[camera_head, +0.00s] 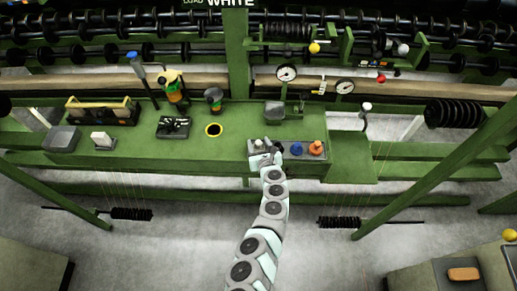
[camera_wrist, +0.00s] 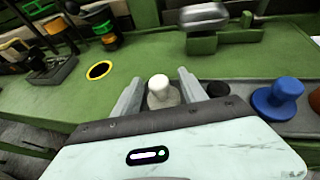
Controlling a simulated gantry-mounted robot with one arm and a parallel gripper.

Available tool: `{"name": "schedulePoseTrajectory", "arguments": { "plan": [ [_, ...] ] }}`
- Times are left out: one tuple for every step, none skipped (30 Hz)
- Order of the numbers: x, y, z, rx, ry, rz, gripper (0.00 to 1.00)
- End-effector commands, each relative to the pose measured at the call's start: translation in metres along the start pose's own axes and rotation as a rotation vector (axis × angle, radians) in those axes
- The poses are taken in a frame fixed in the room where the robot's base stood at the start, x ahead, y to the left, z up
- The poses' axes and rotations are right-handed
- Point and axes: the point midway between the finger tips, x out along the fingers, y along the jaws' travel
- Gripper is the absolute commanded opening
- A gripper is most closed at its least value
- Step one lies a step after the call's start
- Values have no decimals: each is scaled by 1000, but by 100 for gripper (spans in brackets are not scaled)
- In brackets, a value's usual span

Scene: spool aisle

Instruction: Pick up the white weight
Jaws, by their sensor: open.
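The white weight (camera_wrist: 159,90) has a rounded knob on top and a wider base. In the wrist view it stands upright between the two open fingers of my gripper (camera_wrist: 158,92). A gap shows on each side of its knob, and its lower part is partly hidden by my gripper body. In the head view the white weight (camera_head: 258,143) is a small pale spot at the tip of my gripper (camera_head: 262,147), at the left end of the grey weight tray (camera_head: 318,158).
A blue weight (camera_wrist: 278,98) and an orange weight (camera_head: 316,148) stand to the right on the tray. A dark knob (camera_wrist: 217,89) sits just beside the right finger. A yellow-ringed hole (camera_wrist: 99,70) lies in the green bench to the left. The bench between is clear.

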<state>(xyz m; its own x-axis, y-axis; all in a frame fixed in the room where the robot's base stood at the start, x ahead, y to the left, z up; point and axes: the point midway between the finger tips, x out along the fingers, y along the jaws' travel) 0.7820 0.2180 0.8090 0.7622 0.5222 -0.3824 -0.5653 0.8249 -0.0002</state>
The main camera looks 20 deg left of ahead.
Motion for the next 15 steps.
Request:
{"name": "schedulePoseTrajectory", "arguments": {
  "plan": [
    [2,0,-1,-1,1,0,50],
    [2,0,0,0,1,0,50],
    [2,0,0,0,1,-1,50],
    [2,0,0,1,1,-1,50],
    [2,0,0,1,1,-1,50],
    [2,0,0,1,1,-1,50],
    [2,0,0,1,1,-1,50],
    [2,0,0,1,1,-1,50],
    [2,0,0,1,1,-1,49],
    [2,0,0,1,1,-1,47],
    [2,0,0,1,1,-1,44],
    [2,0,0,1,1,-1,41],
    [2,0,0,1,1,-1,39],
    [2,0,0,1,1,-1,36],
    [2,0,0,1,1,-1,33]
  ]
}}
